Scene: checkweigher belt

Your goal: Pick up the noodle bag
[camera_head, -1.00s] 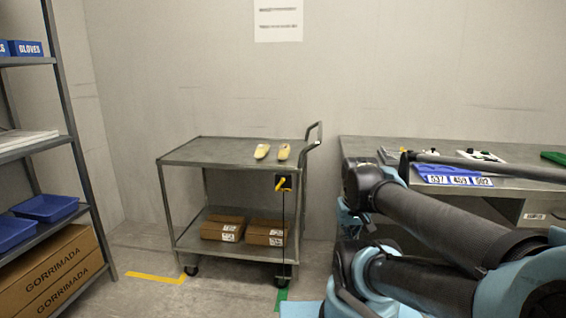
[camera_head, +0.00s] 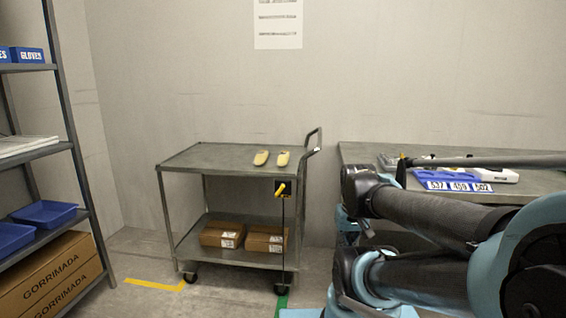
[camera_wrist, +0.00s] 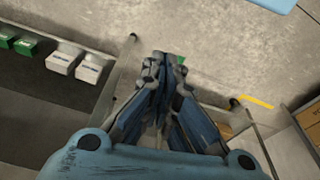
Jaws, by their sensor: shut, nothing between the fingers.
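My gripper (camera_wrist: 165,72) shows in the wrist view, with its fingers drawn together and nothing between them. It hangs above grey floor, apart from any object. In the head view my gripper itself is not visible. I cannot make out anything that is clearly a noodle bag. Two small pale yellow items, a left one (camera_head: 261,158) and a right one (camera_head: 283,159), lie on the top of a grey cart (camera_head: 205,158). I cannot tell what they are.
Brown boxes (camera_head: 222,234) sit on the cart's lower shelf. A shelf rack (camera_head: 68,120) stands left. Floor before the cart is clear.

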